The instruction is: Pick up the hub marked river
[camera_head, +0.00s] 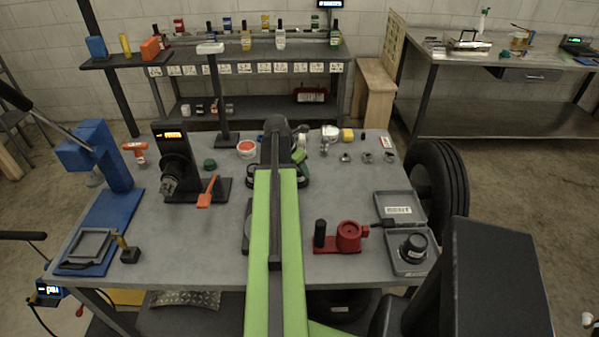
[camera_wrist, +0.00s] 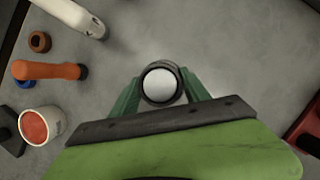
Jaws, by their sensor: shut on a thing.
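My gripper (camera_wrist: 160,88) has its two green fingers closed on either side of a round dark-rimmed thing with a white centre, which I take to be the hub (camera_wrist: 161,86). It sits upright between the fingertips in the wrist view. No river marking is readable on it, and I cannot tell whether it touches the table. In the head view my own green arm covers most of the gripper and hides the held thing. A black round part (camera_head: 413,247) sits in an open grey case at the right of the table.
The grey table (camera_head: 350,200) also bears a red fixture (camera_head: 340,237), a black machine with an orange display (camera_head: 178,165), a blue press (camera_head: 105,170) and an orange-handled tool (camera_head: 208,192). A white tub with red contents (camera_wrist: 40,125) lies left in the wrist view. Small metal parts stand at the back right.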

